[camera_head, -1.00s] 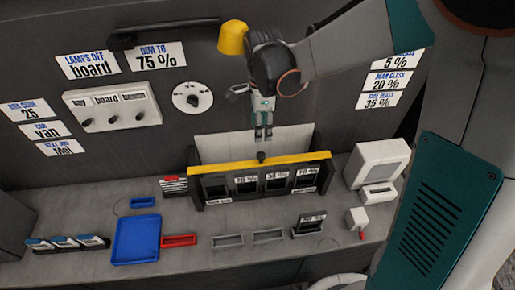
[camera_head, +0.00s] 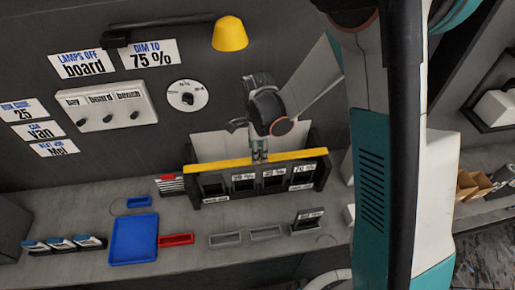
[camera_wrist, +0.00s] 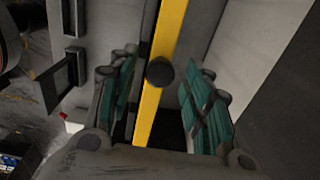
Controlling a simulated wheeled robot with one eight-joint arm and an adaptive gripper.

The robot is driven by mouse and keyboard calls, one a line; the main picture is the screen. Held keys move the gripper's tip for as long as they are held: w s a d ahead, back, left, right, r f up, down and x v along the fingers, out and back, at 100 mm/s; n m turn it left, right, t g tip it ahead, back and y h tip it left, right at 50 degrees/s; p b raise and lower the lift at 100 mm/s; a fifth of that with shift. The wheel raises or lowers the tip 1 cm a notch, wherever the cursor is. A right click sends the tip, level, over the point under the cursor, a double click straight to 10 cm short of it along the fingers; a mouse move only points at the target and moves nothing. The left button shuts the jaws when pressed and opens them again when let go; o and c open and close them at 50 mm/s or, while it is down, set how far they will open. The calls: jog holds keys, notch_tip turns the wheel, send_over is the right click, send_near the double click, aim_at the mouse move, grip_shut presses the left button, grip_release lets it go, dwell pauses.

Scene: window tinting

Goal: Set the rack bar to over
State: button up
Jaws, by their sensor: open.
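The rack bar (camera_head: 225,165) is a yellow bar running along the upper front of the dark rack (camera_head: 322,172), above its labelled slots. In the wrist view the yellow bar (camera_wrist: 165,60) runs between my two fingers, with a round dark knob (camera_wrist: 160,72) on it. My gripper (camera_head: 260,157) is open, pointing down over the middle of the bar. Its teal-padded fingers (camera_wrist: 162,105) stand on either side of the bar and knob, with gaps visible. The knob is hidden behind my fingers in the head view.
A pale panel (camera_head: 213,146) stands behind the rack. A blue tray (camera_head: 134,240), a red tray (camera_head: 176,239), grey holders (camera_head: 226,239) and a small labelled stand (camera_head: 307,219) lie in front. The yellow lamp (camera_head: 230,33) hangs above. My arm covers the right side.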

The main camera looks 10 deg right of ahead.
grip_shut()
jog(key=shift+s+b, duration=0.7)
jog(key=shift+s, duration=0.75)
grip_release()
jog(key=shift+s, duration=0.1)
notch_tip(320, 180, up, 12)
